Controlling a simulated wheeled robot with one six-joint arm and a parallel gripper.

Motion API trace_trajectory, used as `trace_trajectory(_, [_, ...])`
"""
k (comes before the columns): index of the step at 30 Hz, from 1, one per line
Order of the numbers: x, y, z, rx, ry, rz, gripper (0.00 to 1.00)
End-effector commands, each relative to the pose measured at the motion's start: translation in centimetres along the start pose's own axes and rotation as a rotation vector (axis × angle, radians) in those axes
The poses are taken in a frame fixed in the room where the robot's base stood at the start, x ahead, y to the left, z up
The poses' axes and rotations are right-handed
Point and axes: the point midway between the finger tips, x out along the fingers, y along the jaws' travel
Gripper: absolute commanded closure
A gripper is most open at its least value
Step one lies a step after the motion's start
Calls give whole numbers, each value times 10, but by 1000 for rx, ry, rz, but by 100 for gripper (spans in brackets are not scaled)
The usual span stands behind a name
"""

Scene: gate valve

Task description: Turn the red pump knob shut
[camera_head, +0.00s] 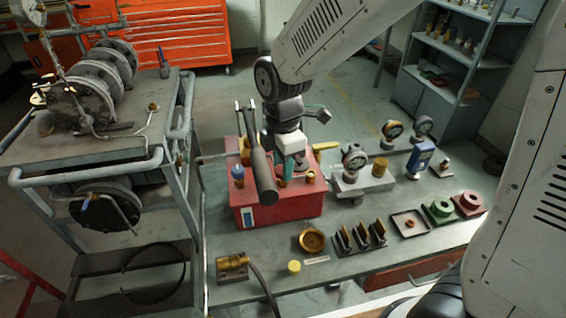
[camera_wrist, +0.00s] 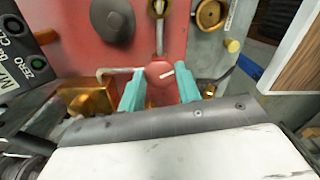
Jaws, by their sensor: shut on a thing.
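The red pump box (camera_head: 262,218) stands on the workbench in the head view, with its red top (camera_wrist: 110,50) filling much of the wrist view. The round red knob (camera_wrist: 158,70) sits between my two teal fingers in the wrist view and bears a short white mark, nearly level and rising slightly to the right. My gripper (camera_wrist: 160,80) is shut on this knob, one finger on each side. In the head view my gripper (camera_head: 291,168) points down over the box top, and the knob is too hidden there to make out.
A long dark lever (camera_head: 261,178) rises close beside my gripper. A blue-capped fitting (camera_head: 238,174) stands on the box's left. Gauges (camera_head: 354,158) stand to the right. A thin metal rod (camera_wrist: 120,72) and brass block (camera_wrist: 88,99) lie near my left finger.

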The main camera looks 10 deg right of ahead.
Motion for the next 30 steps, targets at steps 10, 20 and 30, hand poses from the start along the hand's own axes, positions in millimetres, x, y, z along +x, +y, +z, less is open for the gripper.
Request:
trace_trajectory(10, [-1, 0, 0, 284, 0, 2, 89])
trace_trajectory(20, [-1, 0, 0, 452, 0, 2, 89])
trace_trajectory(30, [-1, 0, 0, 500, 1, 2, 89])
